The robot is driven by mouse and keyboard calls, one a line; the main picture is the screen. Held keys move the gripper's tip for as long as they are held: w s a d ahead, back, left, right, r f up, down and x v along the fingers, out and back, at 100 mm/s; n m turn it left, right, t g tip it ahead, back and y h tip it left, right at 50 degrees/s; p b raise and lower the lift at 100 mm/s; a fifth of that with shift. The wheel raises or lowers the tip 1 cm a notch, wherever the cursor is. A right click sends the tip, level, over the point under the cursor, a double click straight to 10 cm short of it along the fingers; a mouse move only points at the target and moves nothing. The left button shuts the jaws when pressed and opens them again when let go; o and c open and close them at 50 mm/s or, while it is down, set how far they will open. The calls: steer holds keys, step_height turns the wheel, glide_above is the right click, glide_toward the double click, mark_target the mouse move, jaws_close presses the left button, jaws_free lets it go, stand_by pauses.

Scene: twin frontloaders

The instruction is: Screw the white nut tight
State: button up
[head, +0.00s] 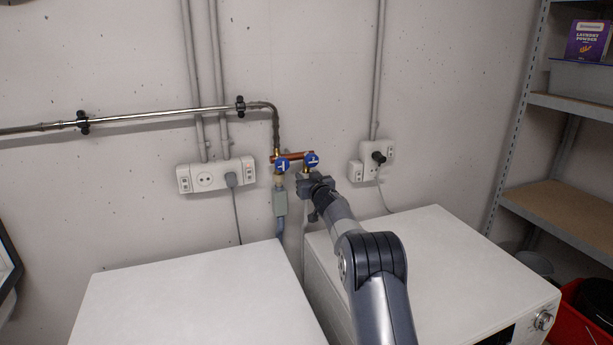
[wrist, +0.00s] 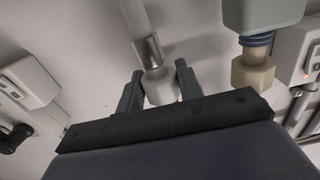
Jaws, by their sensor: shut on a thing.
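My gripper (wrist: 159,84) is shut on the white nut (wrist: 161,93), with one finger on each side of it in the wrist view. A metal collar (wrist: 148,52) and a pale hose (wrist: 136,16) run on from the nut. The nut's far end is hidden behind the gripper body, so I cannot see its thread. In the head view my gripper (head: 309,183) is just below the right blue-handled tap (head: 311,160), and it hides the nut.
Left of my gripper, a second tap (head: 282,165) carries a grey box (head: 279,203) on a blue hose; its beige nut (wrist: 252,73) is close by. Sockets (head: 216,175) (head: 373,160) flank the taps. Two white machines (head: 190,300) (head: 450,255) stand below.

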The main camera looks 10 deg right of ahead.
steer(key=shift+r, duration=0.15)
steer(key=p, duration=0.3)
steer(key=shift+r+n+y, duration=0.25)
steer(key=shift+n+y, duration=0.05)
steer(key=n+g+y+p, duration=0.1)
steer(key=y+p, duration=0.1)
steer(key=p, duration=0.3)
steer(key=n+y+p, duration=0.1)
steer(key=y+p, duration=0.1)
steer(key=p, duration=0.4)
steer(key=shift+w+n+g+p, duration=0.1)
steer(key=shift+n+g+p, duration=0.2)
steer(key=shift+n+g, duration=0.1)
steer(key=shift+f+n+g+y, duration=0.2)
steer(key=shift+n+g+y, duration=0.25)
steer(key=shift+y, duration=0.45)
steer(key=shift+f+n+y+b, duration=0.25)
steer(key=shift+y+b, duration=0.05)
steer(key=shift+n+g+y+b, duration=0.25)
steer(key=shift+n+y+b, duration=0.15)
steer(key=shift+b, duration=0.6)
steer(key=shift+r+g+b, duration=0.1)
steer(key=shift+g+b, duration=0.2)
